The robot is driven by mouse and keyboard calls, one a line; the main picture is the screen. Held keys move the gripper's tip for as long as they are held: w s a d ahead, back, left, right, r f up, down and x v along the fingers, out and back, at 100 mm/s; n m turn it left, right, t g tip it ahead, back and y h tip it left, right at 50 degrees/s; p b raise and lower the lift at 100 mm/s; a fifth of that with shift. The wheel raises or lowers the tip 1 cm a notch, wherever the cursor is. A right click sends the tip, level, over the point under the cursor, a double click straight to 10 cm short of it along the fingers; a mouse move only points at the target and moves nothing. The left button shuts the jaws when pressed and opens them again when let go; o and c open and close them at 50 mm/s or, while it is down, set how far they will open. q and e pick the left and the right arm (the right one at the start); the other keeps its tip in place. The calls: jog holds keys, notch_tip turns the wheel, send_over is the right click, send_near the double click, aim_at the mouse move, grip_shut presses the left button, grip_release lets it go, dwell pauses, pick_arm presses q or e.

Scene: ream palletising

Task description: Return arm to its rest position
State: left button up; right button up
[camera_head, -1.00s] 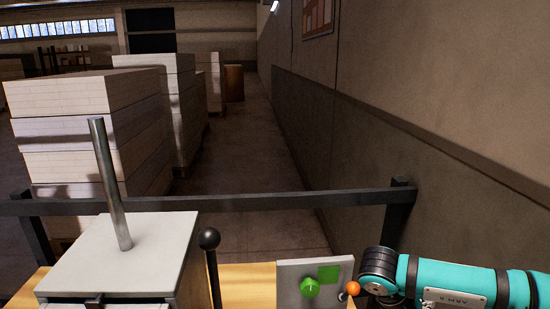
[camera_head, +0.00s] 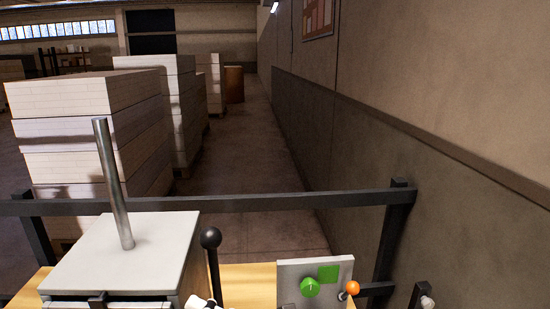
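Neither of my grippers shows clearly in the head view, and the teal arm is out of the picture. A small white and dark part (camera_head: 205,302) shows at the bottom edge by the foot of the black-knobbed lever (camera_head: 211,240). Too little of it is visible to tell what it is. The control panel (camera_head: 292,273), with a green knob (camera_head: 310,287) and an orange-tipped switch (camera_head: 352,287), is fully uncovered at the lower right.
A grey machine box (camera_head: 120,250) with an upright metal rod (camera_head: 113,185) stands at lower left on a wooden top (camera_head: 250,285). A dark rail (camera_head: 270,201) crosses beyond it. Tall ream stacks (camera_head: 85,93) stand behind at left; a wall (camera_head: 430,170) bounds the right. The aisle between is clear.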

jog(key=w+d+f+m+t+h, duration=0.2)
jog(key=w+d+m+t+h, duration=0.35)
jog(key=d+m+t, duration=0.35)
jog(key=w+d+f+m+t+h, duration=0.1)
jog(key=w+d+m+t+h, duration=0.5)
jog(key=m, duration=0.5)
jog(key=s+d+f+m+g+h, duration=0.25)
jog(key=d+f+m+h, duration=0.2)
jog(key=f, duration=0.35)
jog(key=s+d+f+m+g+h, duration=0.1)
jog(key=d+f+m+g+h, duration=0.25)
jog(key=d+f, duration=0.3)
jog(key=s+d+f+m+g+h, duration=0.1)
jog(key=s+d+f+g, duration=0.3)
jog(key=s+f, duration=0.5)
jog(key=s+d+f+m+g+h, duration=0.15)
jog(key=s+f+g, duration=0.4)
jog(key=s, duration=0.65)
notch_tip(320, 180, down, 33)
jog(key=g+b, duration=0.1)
jog(key=b, duration=0.5)
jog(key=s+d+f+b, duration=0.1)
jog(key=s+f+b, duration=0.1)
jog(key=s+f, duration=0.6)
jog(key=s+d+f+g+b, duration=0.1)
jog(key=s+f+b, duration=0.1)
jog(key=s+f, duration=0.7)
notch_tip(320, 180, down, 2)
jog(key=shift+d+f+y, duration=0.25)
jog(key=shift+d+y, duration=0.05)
